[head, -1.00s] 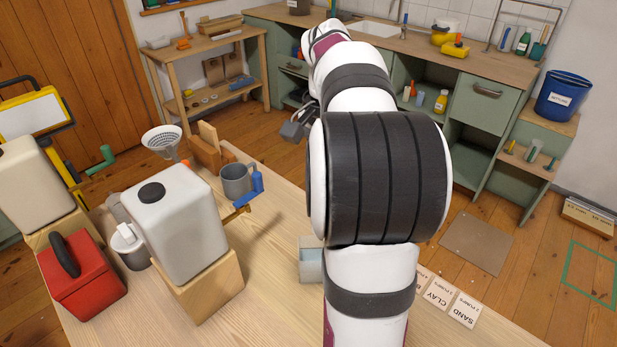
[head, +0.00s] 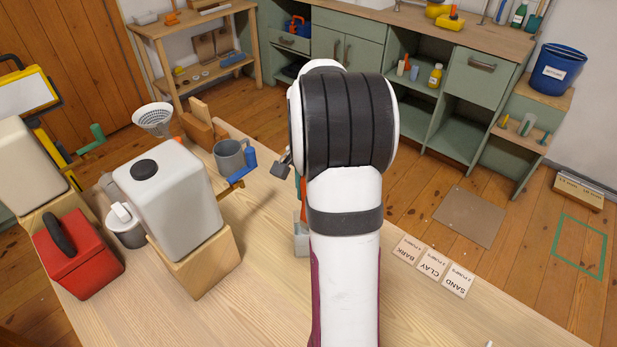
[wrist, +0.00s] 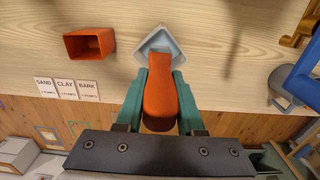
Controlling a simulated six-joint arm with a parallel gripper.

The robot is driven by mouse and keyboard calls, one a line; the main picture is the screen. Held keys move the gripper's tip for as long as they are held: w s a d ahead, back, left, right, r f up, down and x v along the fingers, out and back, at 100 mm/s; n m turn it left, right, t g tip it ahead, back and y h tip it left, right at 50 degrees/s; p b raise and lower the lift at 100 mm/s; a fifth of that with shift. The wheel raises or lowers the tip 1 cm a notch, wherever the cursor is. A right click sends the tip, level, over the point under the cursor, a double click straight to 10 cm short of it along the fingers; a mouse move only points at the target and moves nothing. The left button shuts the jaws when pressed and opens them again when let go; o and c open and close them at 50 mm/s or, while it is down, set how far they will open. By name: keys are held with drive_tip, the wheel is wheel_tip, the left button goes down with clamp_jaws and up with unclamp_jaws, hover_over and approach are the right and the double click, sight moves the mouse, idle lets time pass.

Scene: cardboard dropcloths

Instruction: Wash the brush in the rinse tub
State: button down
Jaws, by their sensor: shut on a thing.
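My gripper (wrist: 161,74) is shut on the orange-red handle of the brush (wrist: 160,103), one teal finger on each side. The pale blue-grey rinse tub (wrist: 147,44) is on the table just beyond the fingertips in the wrist view. The far end of the brush overlaps the tub's opening; the bristles are hidden, and I cannot tell how deep they are or whether they touch water. In the head view the tub (head: 300,243) is partly hidden behind my arm, and a sliver of the orange handle (head: 298,190) shows above it.
An orange-red square cup (wrist: 90,45) stands left of the tub in the wrist view. Cards marked sand, clay and bark (head: 431,268) lie right of my arm. A white jug (head: 165,200) on a wooden block, a grey mug (head: 230,157) and a red box (head: 78,260) stand left.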

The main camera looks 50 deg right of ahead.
drive_tip(key=shift+f, duration=0.3)
drive_tip(key=shift+a, duration=0.5)
drive_tip(key=shift+d, duration=1.05)
drive_tip(key=r, duration=0.7)
drive_tip(key=a+r, duration=0.1)
drive_tip(key=r, duration=0.2)
drive_tip(key=shift+r, duration=0.4)
idle(2.0)
idle(0.7)
